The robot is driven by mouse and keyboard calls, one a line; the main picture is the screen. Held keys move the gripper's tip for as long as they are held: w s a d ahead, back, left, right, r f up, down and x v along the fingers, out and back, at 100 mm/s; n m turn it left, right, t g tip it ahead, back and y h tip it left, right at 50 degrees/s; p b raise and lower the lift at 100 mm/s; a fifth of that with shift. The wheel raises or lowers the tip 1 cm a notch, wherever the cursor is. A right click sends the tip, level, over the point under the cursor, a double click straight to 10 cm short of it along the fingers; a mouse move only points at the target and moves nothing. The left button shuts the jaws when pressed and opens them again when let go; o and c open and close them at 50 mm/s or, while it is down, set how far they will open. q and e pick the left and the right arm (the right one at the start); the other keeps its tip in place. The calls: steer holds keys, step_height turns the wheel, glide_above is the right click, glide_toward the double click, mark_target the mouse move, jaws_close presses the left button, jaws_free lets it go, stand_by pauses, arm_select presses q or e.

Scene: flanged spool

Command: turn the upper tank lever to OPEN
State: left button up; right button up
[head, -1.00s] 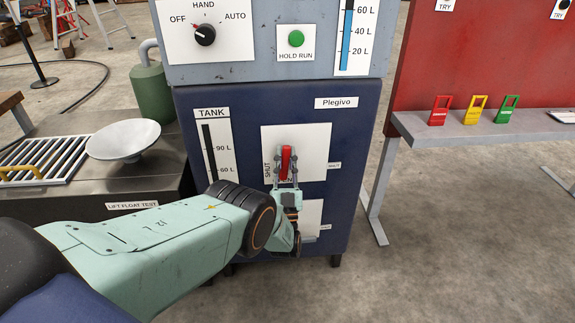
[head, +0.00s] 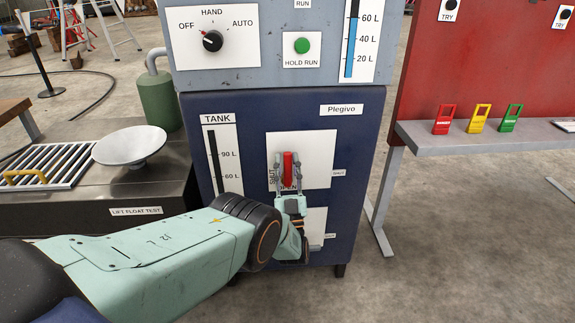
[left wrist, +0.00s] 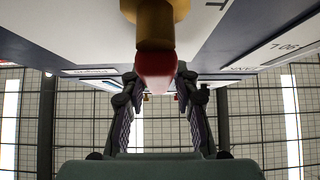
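The upper tank lever (head: 288,165) is red and stands upright on a white plate (head: 314,148) on the blue cabinet. SHUT is lettered at the plate's left and OPEN below the lever, partly covered by my gripper. My left gripper (head: 288,184) comes up from below with one finger on each side of the lever. In the left wrist view, the red lever end (left wrist: 155,70) sits between the fingertips (left wrist: 155,84), which appear to meet its sides. A brass hub (left wrist: 154,22) is beyond it. My right gripper is not in view.
A lower white plate (head: 317,222) is partly hidden behind my left gripper. The TANK gauge (head: 223,160) is left of the lever. A bench with a white bowl (head: 129,146) stands left, and a shelf with coloured tags (head: 479,118) right. Floor between cabinet and shelf is clear.

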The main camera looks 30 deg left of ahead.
arm_select(q)
steer(key=shift+o, duration=1)
steer(key=v, duration=1.2)
